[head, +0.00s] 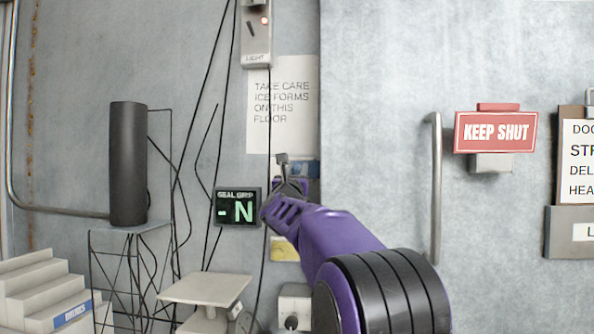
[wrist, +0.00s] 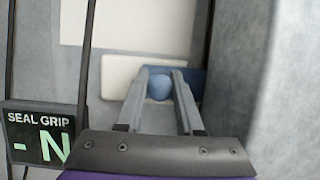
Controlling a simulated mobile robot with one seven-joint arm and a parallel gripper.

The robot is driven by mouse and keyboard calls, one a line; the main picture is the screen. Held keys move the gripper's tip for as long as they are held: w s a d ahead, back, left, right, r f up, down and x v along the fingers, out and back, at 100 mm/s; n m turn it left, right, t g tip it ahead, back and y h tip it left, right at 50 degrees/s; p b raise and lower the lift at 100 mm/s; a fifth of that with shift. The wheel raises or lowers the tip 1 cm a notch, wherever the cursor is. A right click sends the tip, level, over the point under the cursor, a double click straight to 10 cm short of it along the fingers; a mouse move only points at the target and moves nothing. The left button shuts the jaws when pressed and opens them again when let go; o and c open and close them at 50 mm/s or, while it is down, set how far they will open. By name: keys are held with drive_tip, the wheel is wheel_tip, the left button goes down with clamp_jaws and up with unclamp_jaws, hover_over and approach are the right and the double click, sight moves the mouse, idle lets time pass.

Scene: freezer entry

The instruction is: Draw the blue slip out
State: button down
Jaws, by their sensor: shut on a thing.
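The blue slip (wrist: 194,77) shows in the wrist view as a flat blue strip against the wall, beside a pale plate (wrist: 118,72). A rounded blue part (wrist: 159,87) is between my fingers, at the strip. My gripper (wrist: 160,73) is shut on this blue part. In the head view my purple arm reaches up to the wall, and my gripper (head: 289,184) hides most of the spot. A bit of the blue slip (head: 307,169) shows just right of it, below the paper notice. The slip's inner end is hidden.
A seal grip display (head: 238,207) reading "-N" is left of my gripper. Dark cables (head: 208,120) hang nearby. The door edge and its upright handle (head: 436,188) are to the right. A paper notice (head: 283,115) is above, a small yellow label (head: 285,248) below.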

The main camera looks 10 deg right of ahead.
idle(0.8)
drive_tip(key=shift+a, duration=0.15)
drive_tip(key=a, duration=0.2)
drive_tip(key=w+a, duration=0.1)
drive_tip(key=a, duration=0.2)
drive_tip(key=shift+w+b, duration=0.2)
drive_tip(key=shift+b, duration=0.1)
drive_tip(key=shift+d, duration=0.1)
drive_tip(key=c, duration=0.5)
unclamp_jaws()
drive_tip(key=shift+c, duration=0.2)
drive_tip(key=shift+s, duration=0.15)
